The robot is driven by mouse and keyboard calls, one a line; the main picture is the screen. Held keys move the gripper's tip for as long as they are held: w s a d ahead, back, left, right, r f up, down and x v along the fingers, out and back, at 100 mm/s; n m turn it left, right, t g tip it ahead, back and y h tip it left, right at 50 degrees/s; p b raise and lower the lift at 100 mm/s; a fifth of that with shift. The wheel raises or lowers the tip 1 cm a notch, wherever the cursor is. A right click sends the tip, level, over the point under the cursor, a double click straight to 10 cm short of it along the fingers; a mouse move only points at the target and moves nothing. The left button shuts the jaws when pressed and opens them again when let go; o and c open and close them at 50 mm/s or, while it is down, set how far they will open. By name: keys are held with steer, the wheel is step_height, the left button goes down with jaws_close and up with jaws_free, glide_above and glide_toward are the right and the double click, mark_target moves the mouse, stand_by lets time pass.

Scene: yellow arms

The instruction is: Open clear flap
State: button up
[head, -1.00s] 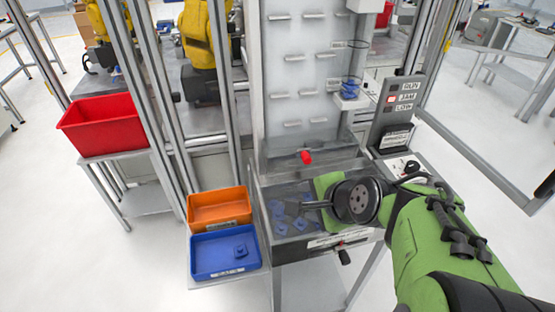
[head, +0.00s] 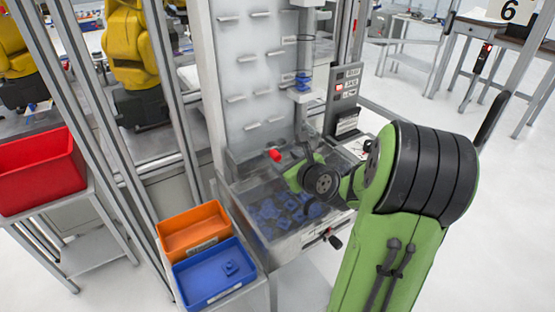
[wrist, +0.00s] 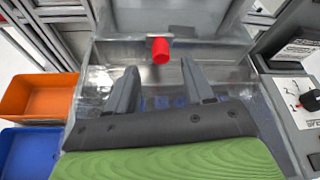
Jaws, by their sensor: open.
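The clear flap (head: 248,196) covers the front bin of the grey machine, and blue parts show through it. A red knob (head: 275,155) sits at the flap's upper edge; in the wrist view the red knob (wrist: 160,50) lies ahead of my fingertips, centred between them. My gripper (wrist: 158,78) is open, its two dark fingers apart and empty, pointing toward the knob. In the head view my gripper (head: 298,160) is just right of the knob, partly hidden by my wrist. I cannot tell if the fingers touch the flap.
An orange bin (head: 195,232) and a blue bin (head: 215,275) with a blue part stand left of the machine. A red bin (head: 40,170) is further left. A control panel with a dial (wrist: 310,100) and a black handle (head: 333,240) are nearby.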

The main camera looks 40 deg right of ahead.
mark_target(278, 157)
steer(key=x, duration=0.6)
steer(key=shift+b, duration=0.3)
jaws_close()
